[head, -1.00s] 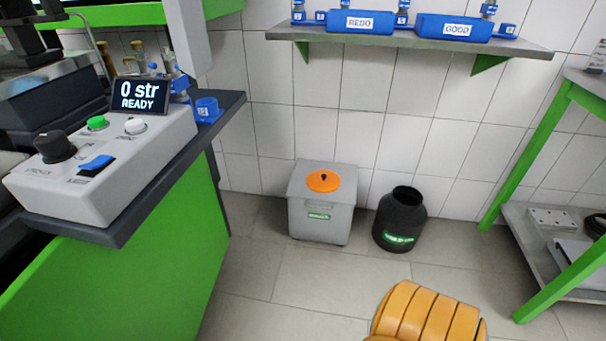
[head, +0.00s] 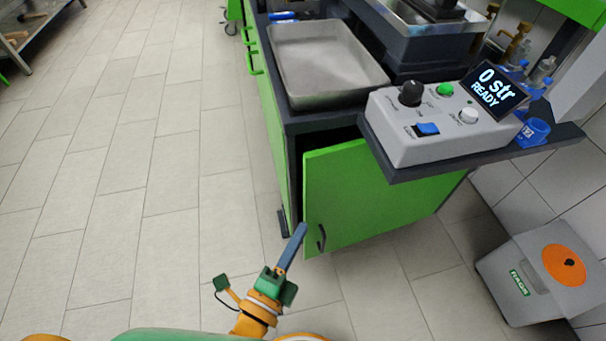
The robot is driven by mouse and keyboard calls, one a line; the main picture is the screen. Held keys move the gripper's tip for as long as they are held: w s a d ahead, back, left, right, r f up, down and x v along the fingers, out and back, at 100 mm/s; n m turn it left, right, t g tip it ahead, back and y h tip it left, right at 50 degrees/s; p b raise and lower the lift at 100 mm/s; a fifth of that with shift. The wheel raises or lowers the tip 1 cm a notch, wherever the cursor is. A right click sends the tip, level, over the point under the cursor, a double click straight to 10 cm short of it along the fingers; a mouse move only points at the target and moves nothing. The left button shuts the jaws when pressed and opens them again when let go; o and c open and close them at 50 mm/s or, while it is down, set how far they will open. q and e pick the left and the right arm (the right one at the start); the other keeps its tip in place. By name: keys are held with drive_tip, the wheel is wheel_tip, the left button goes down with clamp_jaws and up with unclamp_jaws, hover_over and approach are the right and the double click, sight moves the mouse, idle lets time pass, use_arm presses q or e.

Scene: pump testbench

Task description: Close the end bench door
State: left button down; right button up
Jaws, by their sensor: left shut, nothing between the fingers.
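The end bench door (head: 375,195) is a green panel on the end of the bench. It stands ajar, with a dark gap along its top and left edge. Its dark handle (head: 321,238) is near the lower left corner of the panel. My left gripper (head: 302,228) is shut and empty, its grey-blue fingers pointing up at the door's free edge, just left of the handle. I cannot tell whether the fingertips touch the door. My right gripper is out of view.
A control box (head: 440,125) with a screen reading "0 str READY" sits on a shelf above the door. A metal tray (head: 325,88) lies on the bench. The tiled floor at left is clear.

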use_arm(q)
drive_tip(key=x, duration=0.3)
drive_tip(key=a+x, duration=0.1)
drive_tip(key=x, duration=0.7)
drive_tip(key=shift+w+a+f, duration=0.1)
drive_tip(key=shift+w+a, duration=0.15)
drive_tip(key=shift+w, duration=0.15)
drive_tip(key=shift+w+a, duration=0.3)
drive_tip(key=shift+w, duration=0.2)
